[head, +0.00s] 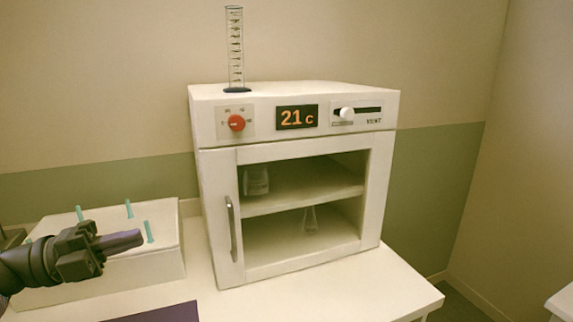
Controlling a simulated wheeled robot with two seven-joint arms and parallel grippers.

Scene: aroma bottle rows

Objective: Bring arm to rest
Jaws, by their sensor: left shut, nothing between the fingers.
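My left gripper (122,241) comes in from the lower left with its dark fingers pointing right. It is shut and empty. It is in front of a white box (158,266) with several teal pegs (149,232) standing up from its top, and it hides part of that box. My right gripper is not in this view.
A white oven-like cabinet (220,170) stands on the white table (345,296), with a 21 C display and glassware on its shelves. A graduated cylinder (235,50) stands on top. A dark purple mat (165,313) lies at the front edge. The table's right front is clear.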

